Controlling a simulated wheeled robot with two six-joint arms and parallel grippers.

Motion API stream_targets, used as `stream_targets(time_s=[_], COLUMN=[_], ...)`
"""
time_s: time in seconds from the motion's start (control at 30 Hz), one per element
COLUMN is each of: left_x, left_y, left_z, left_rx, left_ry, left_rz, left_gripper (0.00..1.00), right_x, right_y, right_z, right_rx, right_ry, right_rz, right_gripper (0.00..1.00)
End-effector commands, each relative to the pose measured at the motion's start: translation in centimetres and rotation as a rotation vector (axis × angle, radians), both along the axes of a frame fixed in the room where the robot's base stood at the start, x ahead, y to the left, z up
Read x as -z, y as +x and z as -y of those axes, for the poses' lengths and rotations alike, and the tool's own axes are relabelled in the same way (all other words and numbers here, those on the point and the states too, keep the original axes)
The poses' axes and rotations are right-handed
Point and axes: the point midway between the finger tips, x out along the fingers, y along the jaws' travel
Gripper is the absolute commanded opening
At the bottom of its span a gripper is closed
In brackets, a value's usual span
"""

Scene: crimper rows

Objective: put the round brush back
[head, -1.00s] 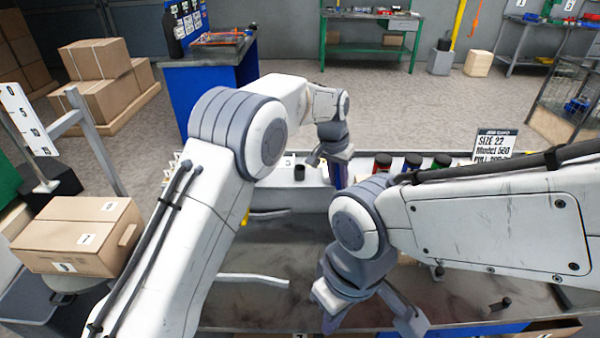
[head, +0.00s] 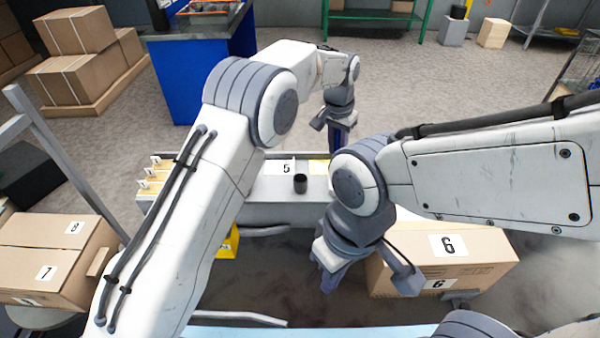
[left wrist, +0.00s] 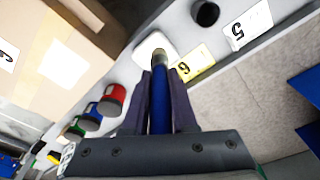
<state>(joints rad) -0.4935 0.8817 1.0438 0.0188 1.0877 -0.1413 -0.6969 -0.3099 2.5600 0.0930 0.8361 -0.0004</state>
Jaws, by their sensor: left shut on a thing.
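My left gripper (head: 340,128) is at the far side of the bench, above a pale shelf. In the left wrist view its fingers are shut on a slim blue-handled thing (left wrist: 159,105) with a metallic tip, probably the round brush. Its bristles cannot be made out. The tip points at a white rounded piece (left wrist: 153,46) beside a yellow number plate (left wrist: 196,63); whether they touch I cannot tell. My right gripper (head: 367,282) is open and seems empty, in front of a cardboard box.
A black cup (head: 300,184) stands on the shelf near a plate marked 5 (head: 286,168). The cardboard box (head: 485,262) marked 6 is at right. Red, blue and green-topped jars (left wrist: 113,95) stand beside the shelf's row. More boxes (head: 50,255) sit at left.

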Motion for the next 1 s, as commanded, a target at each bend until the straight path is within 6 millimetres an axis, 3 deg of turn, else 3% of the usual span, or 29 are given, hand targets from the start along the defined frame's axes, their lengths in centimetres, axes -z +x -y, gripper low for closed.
stream_targets(time_s=[0.2, 0.4, 0.73, 1.0], left_x=[3.0, 5.1, 6.6, 9.9], left_y=[1.1, 1.9, 2.1, 2.1], left_z=[-5.2, -8.8, -9.9, -9.8], left_rx=[-0.006, -0.007, -0.002, -0.002], left_ry=[0.002, 0.0, 0.0, 0.0], left_rz=[-0.004, -0.002, -0.002, -0.001], left_gripper=[0.0, 0.0, 0.0, 0.0], right_x=[-0.5, -0.9, -1.1, -1.7], right_y=[0.0, 0.0, 0.0, 0.0], right_z=[0.0, 0.0, 0.0, 0.0], right_rx=[0.0, 0.0, 0.0, 0.0], right_ry=[0.0, 0.0, 0.0, 0.0], right_rz=[0.0, 0.0, 0.0, 0.0], right_gripper=[0.0, 0.0, 0.0, 0.0])
